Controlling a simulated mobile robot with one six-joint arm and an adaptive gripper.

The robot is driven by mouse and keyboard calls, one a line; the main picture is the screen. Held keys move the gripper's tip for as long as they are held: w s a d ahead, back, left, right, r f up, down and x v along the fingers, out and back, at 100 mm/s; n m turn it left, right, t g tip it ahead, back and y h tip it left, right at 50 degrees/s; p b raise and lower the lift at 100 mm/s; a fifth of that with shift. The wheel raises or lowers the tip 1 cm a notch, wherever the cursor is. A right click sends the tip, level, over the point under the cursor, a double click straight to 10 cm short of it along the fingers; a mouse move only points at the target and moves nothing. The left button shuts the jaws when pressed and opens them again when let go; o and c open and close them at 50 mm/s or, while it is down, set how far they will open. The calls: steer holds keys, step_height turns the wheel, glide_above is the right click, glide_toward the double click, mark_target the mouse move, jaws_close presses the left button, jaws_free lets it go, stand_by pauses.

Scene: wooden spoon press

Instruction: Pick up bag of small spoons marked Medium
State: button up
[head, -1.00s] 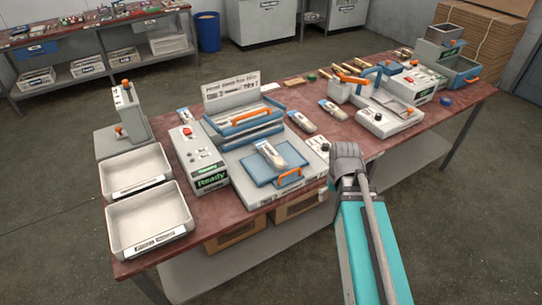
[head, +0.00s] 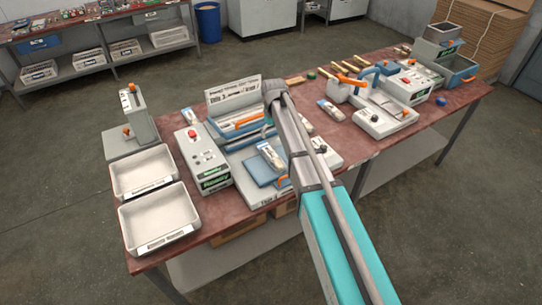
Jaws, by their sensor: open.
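Several clear bags of pale spoons with white labels lie about the bench. One bag (head: 270,156) rests tilted on the blue plate of the press. Another bag (head: 330,110) lies on the bench right of my arm, one (head: 188,116) lies at the back left, and one (head: 306,124) is partly hidden behind my arm. The labels are too small to read, so I cannot tell which is Medium. My gripper (head: 269,115) is over the back of the press, open, mostly hidden by my wrist, and apart from the bag on the plate.
The press (head: 235,165) has a control box (head: 203,160) at its left. Two white trays (head: 158,221) stand at the front left. A second machine (head: 385,118) and a blue-grey bin unit (head: 460,72) fill the right. Bare bench (head: 395,140) shows along the front right.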

mark_target(273, 156)
steer(key=shift+w+a, duration=0.1)
steer(key=shift+a, duration=0.1)
stand_by(0.3)
step_height(273, 156, down, 8)
steer(key=b, duration=0.8)
steer(key=shift+f+b, duration=0.2)
steer(key=shift+b, duration=0.1)
steer(key=shift+f, duration=0.1)
steer(key=shift+f, duration=0.1)
steer(key=shift+d+f+b, duration=0.15)
steer(key=shift+f+b, duration=1.1)
steer(key=shift+b, duration=0.1)
steer(key=shift+d+f+b, duration=0.1)
steer(key=shift+f+b, duration=1.15)
steer(key=shift+b, duration=0.05)
steer(key=shift+c, duration=0.3)
